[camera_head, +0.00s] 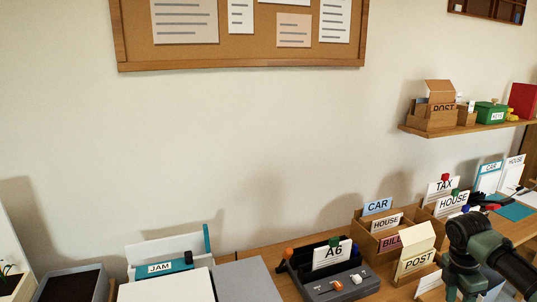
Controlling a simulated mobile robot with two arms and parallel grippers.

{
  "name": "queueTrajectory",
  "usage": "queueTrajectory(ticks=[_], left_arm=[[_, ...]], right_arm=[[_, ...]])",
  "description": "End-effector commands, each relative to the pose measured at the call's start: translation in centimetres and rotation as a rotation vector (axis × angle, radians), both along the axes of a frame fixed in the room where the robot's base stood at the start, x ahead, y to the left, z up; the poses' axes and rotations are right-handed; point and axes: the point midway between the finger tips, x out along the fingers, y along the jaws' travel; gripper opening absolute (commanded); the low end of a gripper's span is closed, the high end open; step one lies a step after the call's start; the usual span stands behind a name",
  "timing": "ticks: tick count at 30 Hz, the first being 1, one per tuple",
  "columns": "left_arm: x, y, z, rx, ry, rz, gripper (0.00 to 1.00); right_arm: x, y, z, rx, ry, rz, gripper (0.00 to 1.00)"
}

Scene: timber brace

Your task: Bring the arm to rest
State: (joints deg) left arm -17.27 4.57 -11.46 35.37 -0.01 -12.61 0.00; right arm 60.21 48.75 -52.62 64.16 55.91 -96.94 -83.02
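A dark arm, mine, comes in at the lower right, bent over the desk in front of the card boxes. Its joints and links show, but I cannot make out any gripper fingers on it. The picture's bottom edge cuts it off. My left arm and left gripper are not in view.
A grey and black device with an A6 card (333,254) stands on the wooden desk. Right of it are card boxes marked HOUSE (386,222) and TAX (444,185). A JAM holder (160,268) stands at left. A wall shelf (465,128) holds boxes; a pinboard (240,62) hangs above.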

Motion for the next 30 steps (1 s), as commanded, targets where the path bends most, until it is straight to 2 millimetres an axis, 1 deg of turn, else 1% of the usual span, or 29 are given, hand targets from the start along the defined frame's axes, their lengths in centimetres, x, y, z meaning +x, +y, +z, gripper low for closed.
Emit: queueTrajectory(ticks=[1, 3, 5, 6, 7, 11, 14, 17, 18, 20, 21, 23, 24, 26, 27, 29, 30], left_arm=[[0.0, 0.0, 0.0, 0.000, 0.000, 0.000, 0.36], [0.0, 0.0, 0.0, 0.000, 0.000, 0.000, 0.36], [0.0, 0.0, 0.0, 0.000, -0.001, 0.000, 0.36], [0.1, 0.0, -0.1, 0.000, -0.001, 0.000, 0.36], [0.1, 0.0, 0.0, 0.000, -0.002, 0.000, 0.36], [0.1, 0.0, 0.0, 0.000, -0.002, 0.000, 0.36], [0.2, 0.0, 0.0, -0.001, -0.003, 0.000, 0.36], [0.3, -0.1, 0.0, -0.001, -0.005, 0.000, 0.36], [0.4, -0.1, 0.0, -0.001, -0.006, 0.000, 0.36], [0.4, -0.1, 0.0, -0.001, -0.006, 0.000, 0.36], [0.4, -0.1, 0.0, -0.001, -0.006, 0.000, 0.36], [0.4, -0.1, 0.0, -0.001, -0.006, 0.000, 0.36], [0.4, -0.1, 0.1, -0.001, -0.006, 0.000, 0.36], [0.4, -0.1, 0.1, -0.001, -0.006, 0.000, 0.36], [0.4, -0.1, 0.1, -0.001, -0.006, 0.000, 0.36], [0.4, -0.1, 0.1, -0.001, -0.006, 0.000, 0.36], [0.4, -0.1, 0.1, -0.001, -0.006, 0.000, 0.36]], right_arm=[[-0.8, -2.0, 0.5, -0.017, 0.000, -0.029, 0.45], [-1.8, -4.4, 1.0, -0.037, 0.000, -0.064, 0.45], [-2.7, -6.3, 1.6, -0.054, 0.000, -0.094, 0.45], [-2.9, -6.8, 0.0, -0.064, -0.009, -0.129, 0.45], [-3.0, -7.4, -1.2, -0.074, -0.025, -0.163, 0.45], [-3.8, -10.4, -5.3, -0.128, -0.098, -0.306, 0.45], [-5.2, -13.2, -8.7, -0.178, -0.161, -0.419, 0.45], [-7.4, -16.6, -12.4, -0.239, -0.233, -0.538, 0.45], [-8.7, -18.2, -13.9, -0.267, -0.268, -0.586, 0.45], [-11.1, -20.7, -16.3, -0.314, -0.323, -0.658, 0.45], [-13.0, -22.6, -17.8, -0.347, -0.365, -0.702, 0.45], [-16.1, -25.3, -19.9, -0.390, -0.429, -0.760, 0.45], [-18.4, -27.0, -21.0, -0.417, -0.470, -0.792, 0.45], [-21.7, -29.2, -22.4, -0.445, -0.527, -0.828, 0.45], [-23.8, -30.4, -23.0, -0.459, -0.560, -0.845, 0.45], [-26.6, -32.0, -23.8, -0.472, -0.600, -0.863, 0.45], [-28.4, -32.8, -24.2, -0.478, -0.622, -0.871, 0.45]])
